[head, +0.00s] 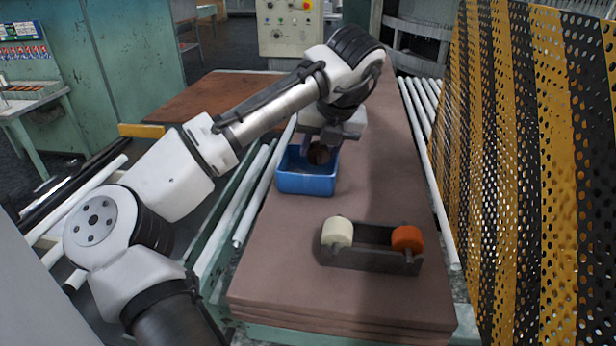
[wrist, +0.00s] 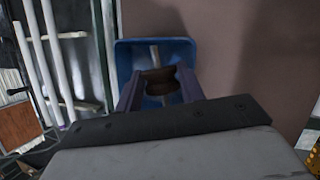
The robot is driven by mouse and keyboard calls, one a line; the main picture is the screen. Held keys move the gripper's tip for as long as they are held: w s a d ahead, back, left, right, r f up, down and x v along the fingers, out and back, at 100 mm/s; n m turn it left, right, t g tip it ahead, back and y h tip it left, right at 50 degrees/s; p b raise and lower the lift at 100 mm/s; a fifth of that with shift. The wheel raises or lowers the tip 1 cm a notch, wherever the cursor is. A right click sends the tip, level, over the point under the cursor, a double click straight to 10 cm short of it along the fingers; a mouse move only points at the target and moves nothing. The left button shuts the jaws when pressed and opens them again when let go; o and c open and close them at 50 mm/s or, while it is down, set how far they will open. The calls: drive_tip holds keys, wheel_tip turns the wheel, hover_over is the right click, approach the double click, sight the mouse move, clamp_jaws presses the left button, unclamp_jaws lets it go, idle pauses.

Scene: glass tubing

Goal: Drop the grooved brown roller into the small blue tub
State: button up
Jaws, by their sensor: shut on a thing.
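The grooved brown roller (head: 319,153) is between the fingers of my gripper (head: 318,150), at the blue tub in the head view. The wrist view shows the roller (wrist: 160,81) more closely, with a finger of my gripper (wrist: 160,88) on each side of it and a grey pin or rod along it. The small blue tub (head: 305,185) stands on the brown padded surface; in the wrist view the tub (wrist: 178,50) lies beneath and around the roller. I cannot tell how far the roller is above the tub floor.
A dark holder (head: 368,258) with a cream roller (head: 337,232) and an orange roller (head: 407,239) stands nearer on the padded surface (head: 290,280). White tubes line both sides. A yellow-and-black perforated guard (head: 530,160) rises at right.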

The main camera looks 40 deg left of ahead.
drive_tip(key=o, duration=1.1)
drive_tip(key=shift+p+v, duration=4)
drive_tip(key=shift+v, duration=2.95)
